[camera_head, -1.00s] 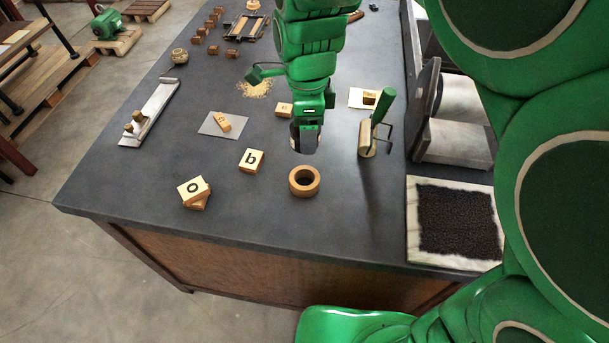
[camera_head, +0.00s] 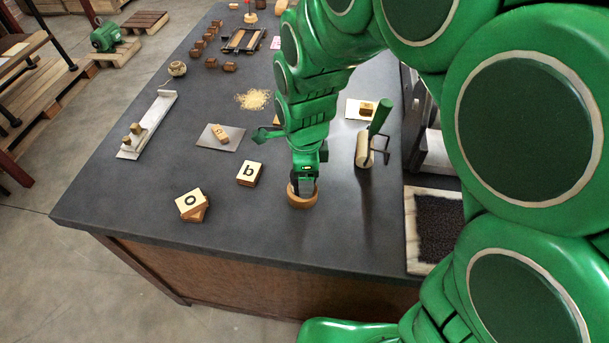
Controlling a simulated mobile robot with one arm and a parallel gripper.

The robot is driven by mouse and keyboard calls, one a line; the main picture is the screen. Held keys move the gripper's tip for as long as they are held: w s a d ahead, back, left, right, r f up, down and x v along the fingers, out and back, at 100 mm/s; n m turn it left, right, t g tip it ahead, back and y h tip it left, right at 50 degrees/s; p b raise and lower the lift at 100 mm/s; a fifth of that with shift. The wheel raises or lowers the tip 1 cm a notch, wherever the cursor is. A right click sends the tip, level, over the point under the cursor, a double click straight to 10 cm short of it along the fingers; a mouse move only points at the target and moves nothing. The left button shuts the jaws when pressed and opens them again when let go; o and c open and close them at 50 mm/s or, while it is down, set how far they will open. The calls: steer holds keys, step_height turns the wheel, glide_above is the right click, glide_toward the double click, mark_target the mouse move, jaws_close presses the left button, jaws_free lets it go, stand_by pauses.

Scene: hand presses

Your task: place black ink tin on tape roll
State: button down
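The tape roll (camera_head: 293,200), a tan ring, lies on the dark table near its front edge. My gripper (camera_head: 303,188) points down right over it, with its dark fingers at the roll's top. The fingers and the wrist cover most of the roll's opening. A dark shape shows between or at the fingers, but I cannot tell the black ink tin from the dark fingers there. No black ink tin stands in clear view elsewhere on the table. Whether the fingers are open or shut is too small to see.
Letter blocks b (camera_head: 250,173) and o (camera_head: 192,205) lie left of the roll. A green-handled roller (camera_head: 372,140) stands close on the right. An ink slab (camera_head: 418,245) is at the right edge, partly behind my arm. The table in front of the roll is clear.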

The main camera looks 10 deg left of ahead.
steer(key=shift+f, duration=0.25)
steer(key=shift+f, duration=0.15)
steer(key=shift+c, duration=1.1)
jaws_free()
step_height(320, 180, up, 12)
steer(key=shift+r, duration=0.2)
